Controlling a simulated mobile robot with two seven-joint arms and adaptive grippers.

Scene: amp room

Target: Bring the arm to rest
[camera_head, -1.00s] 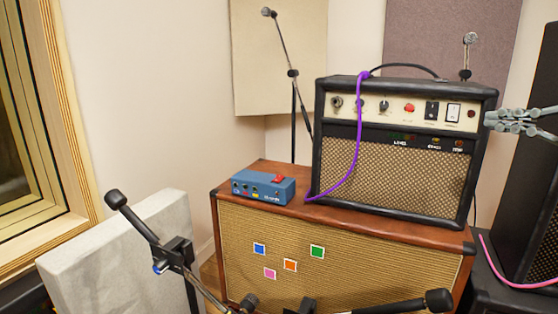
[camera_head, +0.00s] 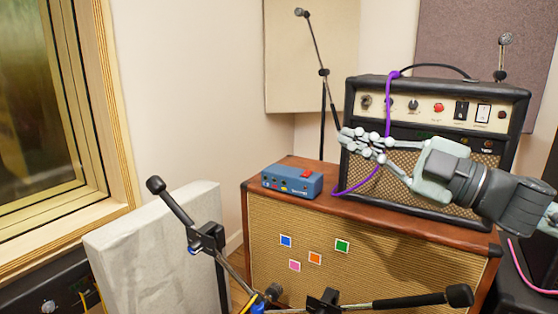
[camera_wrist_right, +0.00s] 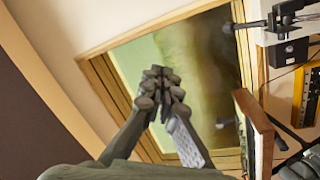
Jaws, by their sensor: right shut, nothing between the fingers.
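My right gripper (camera_head: 362,146) reaches in from the right in the head view, in front of the amplifier (camera_head: 480,150). Its fingers are together and hold nothing. In the right wrist view the closed fingertips (camera_wrist_right: 162,85) show against the window (camera_wrist_right: 200,55). The gripper covers part of the amplifier's grille and the purple cable (camera_head: 388,110). The cable hangs from the amplifier's top to the cabinet (camera_head: 400,240). My left gripper is not in view.
A blue pedal box (camera_head: 292,181) with a red switch sits on the cabinet, left of the amplifier. Microphone stands (camera_head: 207,238) cross the front, and another stand (camera_head: 322,110) is behind. A pale panel (camera_head: 150,255) stands at the left.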

